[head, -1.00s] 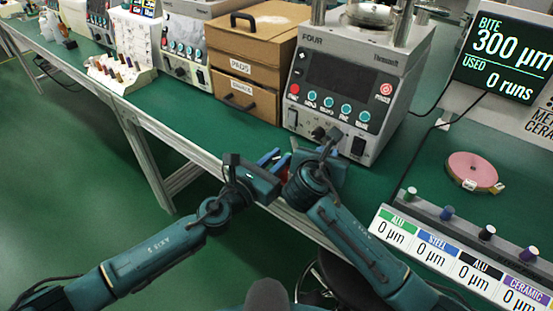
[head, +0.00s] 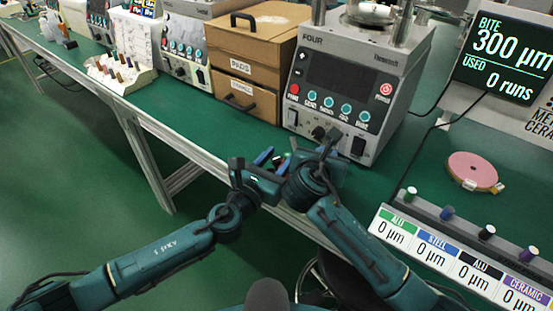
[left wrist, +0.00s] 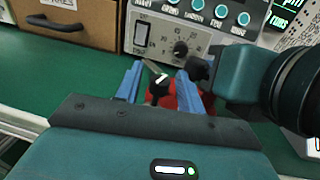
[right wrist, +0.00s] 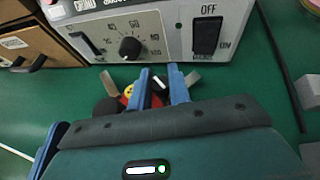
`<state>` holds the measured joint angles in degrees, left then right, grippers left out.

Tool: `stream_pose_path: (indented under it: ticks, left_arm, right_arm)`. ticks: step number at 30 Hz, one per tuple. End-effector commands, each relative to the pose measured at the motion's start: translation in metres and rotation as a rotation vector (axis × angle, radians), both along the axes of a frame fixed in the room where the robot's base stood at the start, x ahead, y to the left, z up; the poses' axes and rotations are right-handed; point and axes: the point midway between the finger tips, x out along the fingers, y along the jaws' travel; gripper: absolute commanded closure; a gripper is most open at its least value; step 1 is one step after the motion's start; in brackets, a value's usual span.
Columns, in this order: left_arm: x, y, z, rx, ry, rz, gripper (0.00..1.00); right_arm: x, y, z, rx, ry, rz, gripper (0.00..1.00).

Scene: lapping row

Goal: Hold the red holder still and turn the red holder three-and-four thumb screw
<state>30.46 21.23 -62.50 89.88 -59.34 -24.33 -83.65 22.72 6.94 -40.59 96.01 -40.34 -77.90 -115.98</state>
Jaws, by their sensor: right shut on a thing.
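The red holder shows as a small red patch (right wrist: 128,92) between the two grippers in the right wrist view, mostly hidden by fingers. It also shows in the left wrist view (left wrist: 184,95). My right gripper (right wrist: 160,80) is shut on the red holder, in front of the FOUR machine. A dark thumb screw with a white mark (left wrist: 157,89) shows between the blue fingers of my left gripper (left wrist: 160,82). These fingers stand apart, one on each side, with a visible gap. In the head view my left gripper (head: 272,160) meets the right one closely. Which numbered screw this is, I cannot tell.
The FOUR machine (head: 345,80) stands just behind the grippers on the green bench. Brown drawers (head: 245,60) stand to its left. A pink disc (head: 473,171) and a row of labelled knobs (head: 447,213) lie to the right. The bench's front edge runs beneath my arms.

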Motion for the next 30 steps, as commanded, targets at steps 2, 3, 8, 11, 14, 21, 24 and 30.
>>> stream_pose_path:
  ticks: [2, 3, 8, 11, 14, 21, 24, 30]
  left_arm:
    - [0.0, 0.0, 0.0, 0.001, 0.001, 0.0, 0.62]
    - [-0.001, 0.001, -0.001, 0.001, 0.001, 0.0, 0.62]
    - [-0.012, 0.008, -0.002, 0.001, 0.002, 0.001, 0.62]
    - [-0.028, 0.018, -0.002, 0.002, 0.002, 0.0, 0.62]
    - [-0.048, 0.03, -0.002, 0.001, 0.004, 0.0, 0.62]
    - [-0.086, 0.054, -0.001, 0.002, 0.003, 0.001, 0.62]
    - [-0.096, 0.059, -0.001, 0.0, 0.002, 0.001, 0.62]
    - [-0.102, 0.063, 0.0, 0.0, 0.0, 0.001, 0.62]
  right_arm:
    - [0.0, 0.0, 0.0, 0.001, -0.001, 0.001, 1.0]
    - [0.0, 0.0, 0.0, 0.001, -0.001, 0.001, 1.0]
    - [0.0, 0.0, 0.0, 0.001, 0.0, 0.0, 1.0]
    - [0.0, 0.0, 0.0, 0.001, 0.0, 0.0, 1.0]
    - [0.0, 0.0, 0.0, 0.001, 0.0, 0.0, 1.0]
    - [0.0, 0.0, 0.0, 0.001, 0.0, 0.0, 1.0]
    - [0.0, 0.0, 0.0, 0.001, 0.0, 0.0, 1.0]
    - [0.0, 0.0, 0.0, 0.001, 0.0, 0.0, 1.0]
